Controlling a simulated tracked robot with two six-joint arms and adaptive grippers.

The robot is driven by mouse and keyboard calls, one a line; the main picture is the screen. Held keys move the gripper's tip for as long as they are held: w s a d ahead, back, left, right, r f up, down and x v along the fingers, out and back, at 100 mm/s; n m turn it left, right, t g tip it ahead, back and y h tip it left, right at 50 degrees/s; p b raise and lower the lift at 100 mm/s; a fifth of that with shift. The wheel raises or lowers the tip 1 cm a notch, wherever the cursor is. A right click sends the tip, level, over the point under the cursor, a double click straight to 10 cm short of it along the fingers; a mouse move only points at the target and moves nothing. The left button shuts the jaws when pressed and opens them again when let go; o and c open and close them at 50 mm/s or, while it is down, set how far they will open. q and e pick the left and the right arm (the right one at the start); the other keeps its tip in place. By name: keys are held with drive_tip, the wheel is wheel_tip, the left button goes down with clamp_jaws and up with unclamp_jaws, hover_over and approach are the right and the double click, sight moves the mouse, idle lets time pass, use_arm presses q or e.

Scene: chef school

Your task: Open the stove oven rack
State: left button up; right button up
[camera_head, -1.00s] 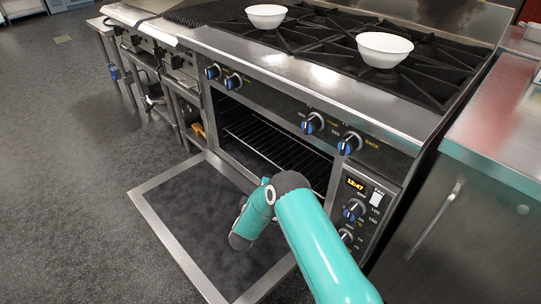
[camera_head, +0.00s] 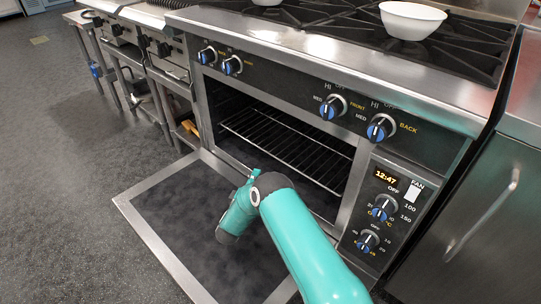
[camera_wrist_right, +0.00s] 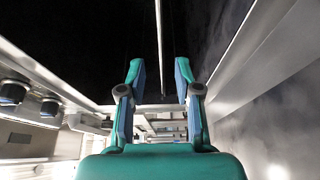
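The stove oven (camera_head: 346,165) stands with its door (camera_head: 185,220) folded down flat in front. The wire oven rack (camera_head: 290,145) lies level inside the dark cavity. My right arm reaches over the open door toward the opening; in the head view its gripper is mostly hidden by the arm. In the right wrist view my right gripper (camera_wrist_right: 160,80) has its two fingers apart. A thin pale bar (camera_wrist_right: 158,45), which looks like part of the rack, runs ahead between the fingertips; I cannot tell whether they touch it. My left gripper is out of view.
Knobs (camera_head: 332,107) line the panel above the opening, and a clock panel (camera_head: 386,178) is on its right. A white bowl (camera_head: 412,20) sits on the burners. A steel cabinet (camera_head: 490,215) stands at right. Open floor (camera_head: 60,190) lies at left.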

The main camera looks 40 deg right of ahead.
sight(273, 151)
drive_tip(key=b+x, duration=0.1)
drive_tip(key=x, duration=0.4)
drive_tip(key=b+x, duration=0.2)
drive_tip(key=x, duration=0.2)
drive_tip(key=s+b+x, duration=0.1)
drive_tip(key=x, duration=0.4)
drive_tip(key=shift+w+d+f+b, duration=0.1)
drive_tip(key=shift+w+d+b, duration=0.15)
drive_tip(key=shift+d, duration=0.3)
drive_tip(key=shift+w+d, duration=0.15)
drive_tip(key=shift+d, duration=0.3)
clamp_jaws()
